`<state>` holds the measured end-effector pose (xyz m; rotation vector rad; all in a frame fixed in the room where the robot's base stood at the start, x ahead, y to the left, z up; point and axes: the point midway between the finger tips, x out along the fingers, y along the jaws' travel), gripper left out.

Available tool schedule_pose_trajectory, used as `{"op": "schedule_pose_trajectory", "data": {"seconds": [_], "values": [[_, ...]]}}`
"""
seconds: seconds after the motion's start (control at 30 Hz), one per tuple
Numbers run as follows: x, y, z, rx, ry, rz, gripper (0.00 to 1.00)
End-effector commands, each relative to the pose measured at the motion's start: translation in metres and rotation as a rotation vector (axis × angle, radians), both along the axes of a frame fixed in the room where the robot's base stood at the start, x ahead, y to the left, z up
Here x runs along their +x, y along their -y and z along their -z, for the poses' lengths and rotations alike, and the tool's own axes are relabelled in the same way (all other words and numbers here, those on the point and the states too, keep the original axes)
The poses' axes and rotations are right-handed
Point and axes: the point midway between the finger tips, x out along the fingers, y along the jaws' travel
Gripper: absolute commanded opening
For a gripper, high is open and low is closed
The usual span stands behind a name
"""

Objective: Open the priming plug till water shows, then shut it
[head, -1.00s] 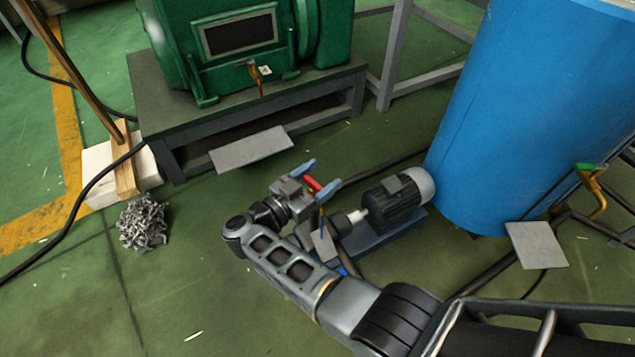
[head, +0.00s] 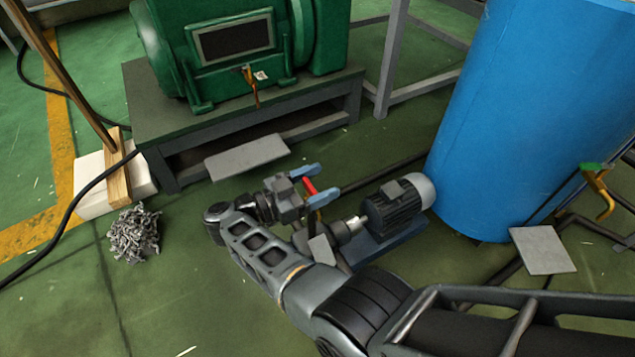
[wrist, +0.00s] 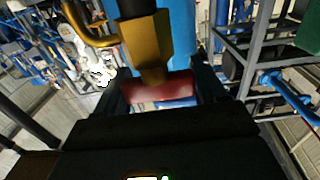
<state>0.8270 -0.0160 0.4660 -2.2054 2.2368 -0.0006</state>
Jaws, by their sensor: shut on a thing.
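The red priming plug (head: 310,186) shows between the blue fingertips of my gripper (head: 314,184) above the pump in the head view. In the wrist view it is a red bar (wrist: 160,91) across the space between the dark jaws (wrist: 160,98). My gripper is shut on it. The small pump with its dark motor (head: 392,207) sits on a blue base on the floor. A brass fitting (wrist: 145,48) stands close in front of the wrist camera and hides part of the view. I see no water at the plug.
A tall blue tank (head: 535,120) stands right of the pump. A green machine (head: 235,50) on a grey stand (head: 150,120) is behind it. Grey plates (head: 245,158) and (head: 542,250) and a metal shavings heap (head: 134,233) are nearby. The floor at lower left is clear.

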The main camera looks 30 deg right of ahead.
Motion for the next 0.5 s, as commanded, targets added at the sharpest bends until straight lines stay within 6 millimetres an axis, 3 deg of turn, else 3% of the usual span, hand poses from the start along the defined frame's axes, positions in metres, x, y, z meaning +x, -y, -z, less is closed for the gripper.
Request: {"op": "schedule_pose_trajectory", "data": {"seconds": [0.03, 0.07, 0.1, 0.27, 0.5], "values": [[-0.0006, 0.0009, 0.0007, 0.001, -0.001, 0.003, 0.4], [-0.0006, 0.001, 0.0007, 0.001, -0.001, 0.003, 0.72], [-0.0006, 0.001, 0.0006, 0.001, -0.002, 0.003, 0.76], [-0.0004, 0.0008, 0.0004, 0.001, -0.001, 0.002, 0.91], [-0.0001, -0.0001, 0.0001, 0.0, -0.001, 0.001, 0.92]]}}
